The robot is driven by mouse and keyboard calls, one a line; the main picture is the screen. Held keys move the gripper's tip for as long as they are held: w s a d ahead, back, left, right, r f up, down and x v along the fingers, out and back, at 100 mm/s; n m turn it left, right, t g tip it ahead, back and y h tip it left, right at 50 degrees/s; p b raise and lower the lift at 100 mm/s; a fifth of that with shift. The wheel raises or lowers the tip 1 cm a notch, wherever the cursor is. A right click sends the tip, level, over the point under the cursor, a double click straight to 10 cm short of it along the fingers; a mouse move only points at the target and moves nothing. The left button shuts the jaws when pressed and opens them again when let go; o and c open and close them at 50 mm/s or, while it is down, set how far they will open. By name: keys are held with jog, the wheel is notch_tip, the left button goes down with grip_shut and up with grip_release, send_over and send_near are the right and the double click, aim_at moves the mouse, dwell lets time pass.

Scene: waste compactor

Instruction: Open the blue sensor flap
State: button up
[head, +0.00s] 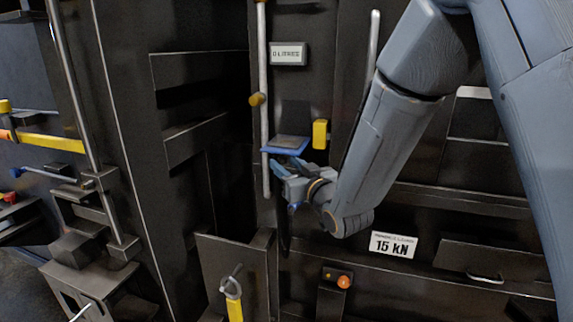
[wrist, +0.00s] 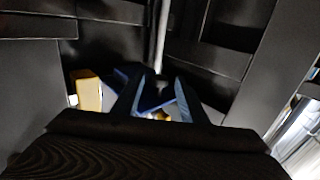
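The blue sensor flap (head: 287,144) is a small blue plate on the dark machine front in the head view, left of a yellow block (head: 320,134). It juts outward, showing its upper face. My gripper (head: 277,169) is just below the flap, its blue fingers pointing up and left toward it. In the wrist view my gripper (wrist: 156,88) has its two fingers apart, and part of the blue flap (wrist: 150,97) shows between and beyond them. I cannot tell whether a finger touches the flap. My gripper's body hides the area below it.
A "15 kN" sign (head: 393,245) and an orange button (head: 343,282) are lower right. A yellow-handled lever (head: 234,300) is lower left.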

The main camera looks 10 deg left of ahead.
aim_at(286, 152)
grip_shut()
jog(key=shift+s+r+b, duration=0.15)
jog(key=shift+r+b, duration=0.3)
jog(key=shift+r, duration=1.95)
grip_release()
jog(key=shift+f, duration=0.1)
jog(key=b+v, duration=0.2)
jog(key=v, duration=0.6)
jog(key=shift+b, duration=0.35)
